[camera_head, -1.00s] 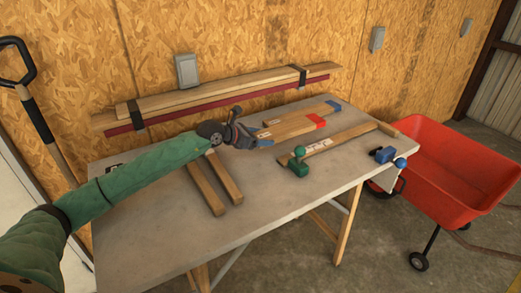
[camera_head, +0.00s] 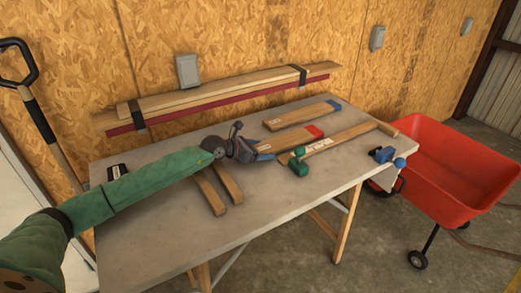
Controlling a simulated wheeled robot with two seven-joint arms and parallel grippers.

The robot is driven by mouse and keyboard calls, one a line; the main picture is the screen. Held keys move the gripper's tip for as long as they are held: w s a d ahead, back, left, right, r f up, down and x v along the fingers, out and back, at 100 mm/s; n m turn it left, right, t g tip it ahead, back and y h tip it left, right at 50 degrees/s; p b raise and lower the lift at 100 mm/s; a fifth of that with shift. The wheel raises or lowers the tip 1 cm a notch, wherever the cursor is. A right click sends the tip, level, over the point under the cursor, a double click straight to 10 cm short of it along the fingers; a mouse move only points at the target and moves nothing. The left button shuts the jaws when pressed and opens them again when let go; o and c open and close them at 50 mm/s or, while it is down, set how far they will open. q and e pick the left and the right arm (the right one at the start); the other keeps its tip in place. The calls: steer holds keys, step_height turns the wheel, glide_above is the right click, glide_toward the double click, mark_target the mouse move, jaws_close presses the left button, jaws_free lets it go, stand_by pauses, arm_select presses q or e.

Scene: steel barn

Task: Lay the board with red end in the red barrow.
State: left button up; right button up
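The board with red end (camera_head: 285,140) is a short light plank with a white label near its left end and a red right end. It is over the middle of the grey workbench (camera_head: 150,235). My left gripper (camera_head: 263,150) is at its left end and appears shut on it; the fingers partly hide the contact. I cannot tell whether the board is clear of the bench top. The red barrow (camera_head: 455,170) stands on the floor right of the bench and looks empty. My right gripper is not in view.
A blue-ended board (camera_head: 300,117) lies just behind. A longer labelled strip (camera_head: 345,137) lies in front, with a green knobbed tool (camera_head: 299,162) at its near end. A blue knobbed tool (camera_head: 384,155) sits at the right edge. Two wooden strips (camera_head: 230,184) lie below my arm.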

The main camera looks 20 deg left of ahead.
arm_select(q)
steer(key=shift+o, duration=0.9)
steer(key=shift+r, duration=0.1)
